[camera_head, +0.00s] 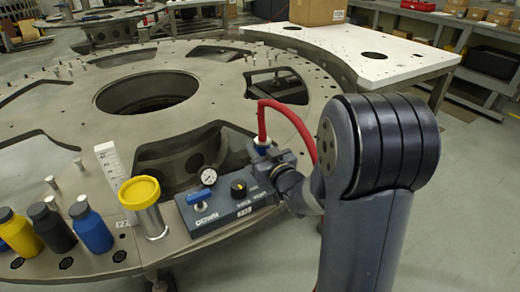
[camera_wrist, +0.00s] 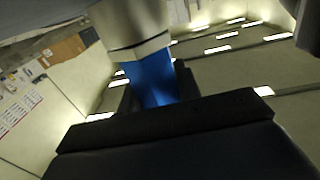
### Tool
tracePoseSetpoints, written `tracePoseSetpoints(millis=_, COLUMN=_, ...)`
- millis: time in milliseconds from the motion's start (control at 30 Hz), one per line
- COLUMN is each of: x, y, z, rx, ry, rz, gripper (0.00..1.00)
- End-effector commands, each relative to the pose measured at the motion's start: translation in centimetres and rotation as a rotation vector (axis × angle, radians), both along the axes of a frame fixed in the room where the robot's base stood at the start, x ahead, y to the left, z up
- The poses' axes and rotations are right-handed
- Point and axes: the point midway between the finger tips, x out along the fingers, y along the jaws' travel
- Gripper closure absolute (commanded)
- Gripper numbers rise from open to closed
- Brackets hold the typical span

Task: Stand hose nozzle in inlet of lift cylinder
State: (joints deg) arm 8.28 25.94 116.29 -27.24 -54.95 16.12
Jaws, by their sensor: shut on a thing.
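My gripper (camera_head: 272,157) is shut on the hose nozzle, above the back right of the control box. In the wrist view the nozzle (camera_wrist: 153,80) is blue with a pale collar and sits between the dark fingers. A metal cylinder with a yellow top (camera_head: 148,212) stands upright left of the control box. I cannot tell whether it is the lift cylinder; no inlet shows clearly. The nozzle's lower end is hidden.
The control box (camera_head: 222,210) has a gauge, a blue lever and a black knob. Yellow, black and blue bottles (camera_head: 92,228) stand at the left on the round turret plate (camera_head: 60,110), which has large openings. A white scale (camera_head: 110,165) stands behind the cylinder.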

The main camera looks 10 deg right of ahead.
Motion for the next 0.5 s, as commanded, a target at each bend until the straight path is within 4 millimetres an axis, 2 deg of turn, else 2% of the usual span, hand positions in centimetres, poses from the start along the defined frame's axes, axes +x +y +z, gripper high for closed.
tracePoseSetpoints(millis=400, x=0.0, y=0.0, z=-0.28, rx=0.0, ry=0.0, rz=0.0, gripper=0.98)
tracePoseSetpoints(millis=433, x=0.0, y=0.0, z=-0.29, rx=0.0, ry=0.001, rz=0.0, gripper=0.66)
tracePoseSetpoints(millis=500, x=0.0, y=0.0, z=-0.3, rx=0.0, ry=0.001, rz=0.0, gripper=0.6)
